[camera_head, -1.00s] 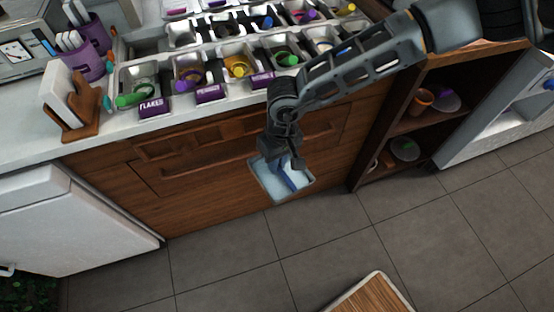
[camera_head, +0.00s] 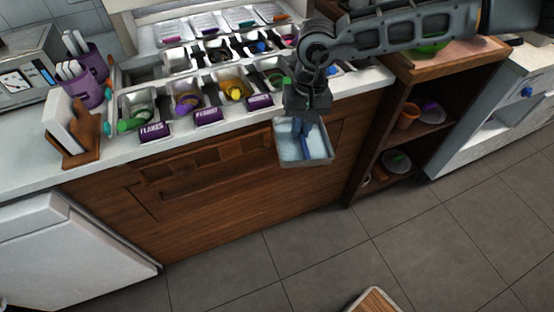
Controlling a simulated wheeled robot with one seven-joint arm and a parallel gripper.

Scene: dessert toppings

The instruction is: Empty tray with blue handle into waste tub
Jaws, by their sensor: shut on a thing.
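My gripper (camera_head: 303,117) is shut on the blue handle of a small tray (camera_head: 316,161). The tray is grey-metal with a pale bluish-white inside, and it hangs in front of the wooden counter front, just below the counter edge. The tray looks roughly level, perhaps slightly tilted. The blue handle (camera_head: 303,140) shows below the fingers, inside the tray outline. Whether the pale inside is contents or bare tray I cannot tell. I cannot make out a waste tub in this view.
The counter holds several topping trays with coloured handles (camera_head: 236,90) and purple labels. A napkin holder (camera_head: 72,135) and purple cutlery cups (camera_head: 80,88) stand at left. An open shelf (camera_head: 408,130) is right of the tray. A wooden-topped object (camera_head: 376,301) is low on the floor side. Floor is clear between.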

